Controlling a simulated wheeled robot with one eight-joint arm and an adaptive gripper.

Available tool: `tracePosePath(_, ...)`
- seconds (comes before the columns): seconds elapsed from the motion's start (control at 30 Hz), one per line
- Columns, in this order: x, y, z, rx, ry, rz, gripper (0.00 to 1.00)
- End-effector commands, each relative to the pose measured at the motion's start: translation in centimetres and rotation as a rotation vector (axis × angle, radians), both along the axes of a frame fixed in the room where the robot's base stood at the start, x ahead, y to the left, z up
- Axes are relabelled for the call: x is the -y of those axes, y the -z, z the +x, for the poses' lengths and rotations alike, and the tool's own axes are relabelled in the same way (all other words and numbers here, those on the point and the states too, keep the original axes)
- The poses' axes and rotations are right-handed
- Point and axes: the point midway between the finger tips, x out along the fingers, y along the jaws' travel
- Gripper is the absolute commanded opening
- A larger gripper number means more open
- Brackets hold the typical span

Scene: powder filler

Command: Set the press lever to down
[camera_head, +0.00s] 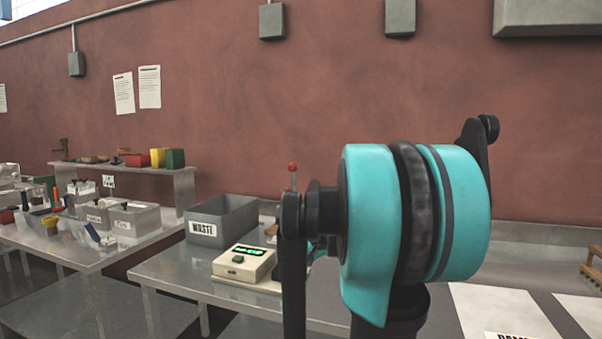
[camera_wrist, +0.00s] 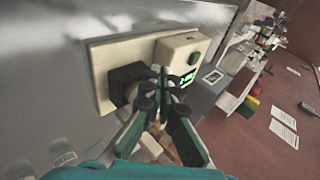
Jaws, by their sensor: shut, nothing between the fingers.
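A red-knobbed lever (camera_head: 293,168) stands upright in the head view, just above my arm. Its base is hidden behind my arm, so I cannot see what it joins to. In the wrist view my gripper (camera_wrist: 160,78) is shut and empty, its fingertips together in front of a cream device (camera_wrist: 180,55) with a green display. A dark block sits on the device's plate, beside the fingertips. Whether the fingers touch anything is unclear. The cream device (camera_head: 244,262) also shows in the head view, left of my arm. No red knob is visible in the wrist view.
A grey waste bin (camera_head: 222,221) stands behind the cream device on the metal table (camera_head: 170,269). A side table at left holds several small containers. A red-brown wall (camera_head: 240,110) closes off the back. My arm blocks much of the head view's middle.

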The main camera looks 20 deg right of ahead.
Motion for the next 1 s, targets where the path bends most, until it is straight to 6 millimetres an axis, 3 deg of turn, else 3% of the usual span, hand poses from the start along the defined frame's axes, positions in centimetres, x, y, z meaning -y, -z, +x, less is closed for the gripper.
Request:
tracePosePath(0.03,2.5,-3.7,2.7,0.025,0.069,0.100,0.00)
tracePosePath(0.1,5.6,-8.8,5.8,0.067,0.153,0.246,0.00)
tracePosePath(0.2,10.3,-15.5,8.9,0.129,0.249,0.428,0.00)
tracePosePath(0.3,14.2,-20.4,10.4,0.180,0.312,0.559,0.00)
tracePosePath(0.4,16.6,-23.5,11.2,0.214,0.345,0.640,0.00)
tracePosePath(0.57,17.6,-25.0,11.8,0.233,0.361,0.684,0.00)
tracePosePath(1.0,13.9,-23.9,18.0,0.230,0.357,0.682,0.00)
